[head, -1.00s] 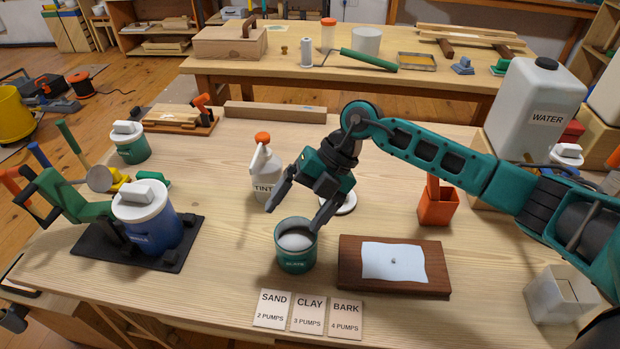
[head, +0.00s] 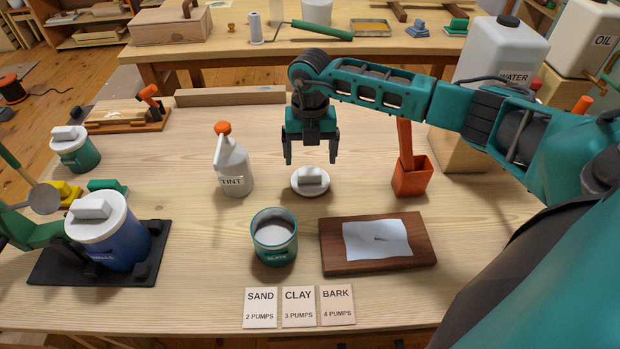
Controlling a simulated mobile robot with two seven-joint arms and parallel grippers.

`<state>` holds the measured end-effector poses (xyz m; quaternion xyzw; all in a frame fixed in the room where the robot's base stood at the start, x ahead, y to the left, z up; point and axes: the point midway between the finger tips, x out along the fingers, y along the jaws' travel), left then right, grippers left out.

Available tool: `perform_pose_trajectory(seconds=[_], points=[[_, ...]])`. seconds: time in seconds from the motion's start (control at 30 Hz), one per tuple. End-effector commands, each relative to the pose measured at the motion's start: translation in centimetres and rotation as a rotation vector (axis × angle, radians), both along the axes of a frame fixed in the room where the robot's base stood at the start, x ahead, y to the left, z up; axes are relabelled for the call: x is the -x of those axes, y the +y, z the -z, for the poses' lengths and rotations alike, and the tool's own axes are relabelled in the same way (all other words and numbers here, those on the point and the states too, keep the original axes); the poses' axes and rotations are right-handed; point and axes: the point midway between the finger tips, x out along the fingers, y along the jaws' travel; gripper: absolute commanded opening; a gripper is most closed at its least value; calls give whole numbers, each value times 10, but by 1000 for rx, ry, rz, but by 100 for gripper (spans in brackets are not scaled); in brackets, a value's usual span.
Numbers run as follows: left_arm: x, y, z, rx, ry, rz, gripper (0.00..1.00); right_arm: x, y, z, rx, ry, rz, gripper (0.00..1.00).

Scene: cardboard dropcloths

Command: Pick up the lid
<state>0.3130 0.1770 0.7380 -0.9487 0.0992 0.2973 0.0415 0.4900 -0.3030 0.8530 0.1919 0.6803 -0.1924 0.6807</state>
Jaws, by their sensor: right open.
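A white round lid (head: 310,181) with a block-shaped handle lies flat on the table, behind and right of an open teal can. The teal can (head: 274,240), labelled SLATE, holds grey-white contents and has no lid on it. My right gripper (head: 311,160) points down with its fingers apart and empty, just above and behind the lid's handle. I cannot tell whether the fingertips touch the lid. My left gripper is not clearly in view.
A white TINT bottle (head: 232,162) stands left of the lid. An orange holder (head: 412,178) stands right. A wooden board with paper (head: 340,258) and label cards (head: 299,308) lie in front. A blue can (head: 108,232) with white lid stands on a black mat.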

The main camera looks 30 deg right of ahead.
Motion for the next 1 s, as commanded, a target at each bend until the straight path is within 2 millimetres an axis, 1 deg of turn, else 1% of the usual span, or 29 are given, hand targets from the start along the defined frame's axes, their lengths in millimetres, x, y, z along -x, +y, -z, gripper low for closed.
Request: perform_pose_trajectory(seconds=[0.2, 0.3, 0.4, 0.6, 1.0], points=[[0, 0, 0, 1, 0, 1, 83, 0, 0, 34, -1, 4, 1, 88], [0, 0, 1, 1, 0, 1, 83, -1, 0, 44, 0, 2, 0, 88], [0, 0, 1, 1, -1, 1, 83, -1, 0, 48, 0, 0, -1, 88], [-2, 0, 0, 1, -4, 0, 83, -1, 0, 48, 0, 0, -1, 87], [-4, 0, -1, 1, -10, 0, 83, -1, 0, 48, -1, -1, 0, 49]])
